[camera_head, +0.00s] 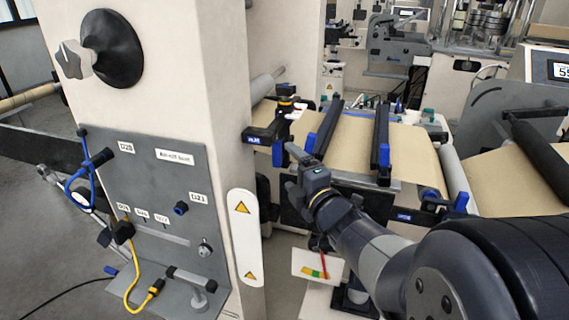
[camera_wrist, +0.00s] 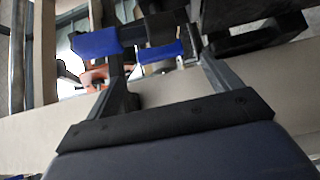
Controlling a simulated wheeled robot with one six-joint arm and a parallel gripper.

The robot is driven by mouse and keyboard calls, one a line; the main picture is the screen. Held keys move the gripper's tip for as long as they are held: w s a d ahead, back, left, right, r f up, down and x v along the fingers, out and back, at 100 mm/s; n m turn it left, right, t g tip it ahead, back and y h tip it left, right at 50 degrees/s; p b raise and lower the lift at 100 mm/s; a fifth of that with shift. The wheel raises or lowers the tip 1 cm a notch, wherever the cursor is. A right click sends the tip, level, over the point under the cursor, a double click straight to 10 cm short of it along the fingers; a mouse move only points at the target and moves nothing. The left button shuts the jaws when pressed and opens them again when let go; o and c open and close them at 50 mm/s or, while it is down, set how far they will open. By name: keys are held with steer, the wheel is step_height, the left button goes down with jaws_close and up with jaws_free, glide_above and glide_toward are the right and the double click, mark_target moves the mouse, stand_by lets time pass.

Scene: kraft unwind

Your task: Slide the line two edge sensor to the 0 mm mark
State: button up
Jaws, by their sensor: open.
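The likely line two edge sensor (camera_head: 286,103), a black unit with an orange band, stands at the left edge of the tan web on a dark bracket (camera_head: 262,133) with a blue label. My gripper (camera_head: 293,156) is just in front of and below it, pointing toward it. In the wrist view my gripper (camera_wrist: 150,48) is open, with dark fingers spread. Blue parts show near the fingertips; I cannot tell which belong to the fingers. A red-orange part (camera_wrist: 93,77) shows beyond the left finger. I see no 0 mm mark or readable scale.
Dark bars (camera_head: 328,126) with blue ends cross the web (camera_head: 410,150) right of the sensor. A cream column (camera_head: 170,85) with a grey connector panel (camera_head: 165,215) stands left.

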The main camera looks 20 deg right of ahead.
mark_target(279, 156)
steer(key=shift+s+d, duration=0.2)
steer(key=shift+s, duration=0.85)
steer(key=shift+s+d, duration=0.2)
steer(key=shift+s, duration=0.85)
steer(key=w, duration=0.3)
steer(key=w+a, duration=0.1)
steer(key=w, duration=0.3)
steer(key=w+a+p, duration=0.1)
steer(key=w, duration=0.3)
steer(key=shift+a, duration=0.1)
steer(key=shift+s+a+r+p, duration=0.1)
steer(key=shift+s+a+p, duration=0.25)
steer(key=shift+s+p, duration=0.35)
steer(key=shift+s+a, duration=0.15)
steer(key=shift+s, duration=0.1)
steer(key=shift+w, duration=0.1)
